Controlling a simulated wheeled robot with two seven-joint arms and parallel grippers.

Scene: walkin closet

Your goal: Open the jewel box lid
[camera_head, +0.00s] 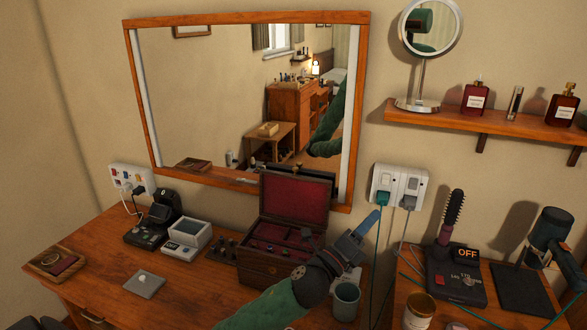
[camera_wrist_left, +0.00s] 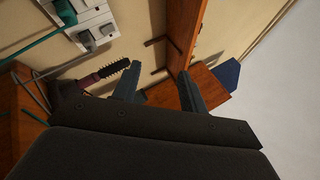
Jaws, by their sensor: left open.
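The jewel box (camera_head: 262,271) is a dark wooden box on the dressing table below the wall mirror. Its lid (camera_head: 294,198) stands raised at the back, with the red lining facing me. The red interior with its compartments shows, partly covered by my left arm. My left gripper (camera_head: 367,224) is just right of the box, apart from the lid, with its fingers pointing up and to the right. In the left wrist view, its two fingers (camera_wrist_left: 160,88) are apart with nothing held between them. My right gripper is in neither view.
A grey-green cup (camera_head: 346,300) stands close under my left gripper. A wall socket (camera_head: 399,187) with hanging cables is to its right. A hairbrush (camera_head: 453,217) stands upright farther right. A shelf (camera_head: 480,124) with bottles is above. Small devices (camera_head: 186,240) stand left of the box.

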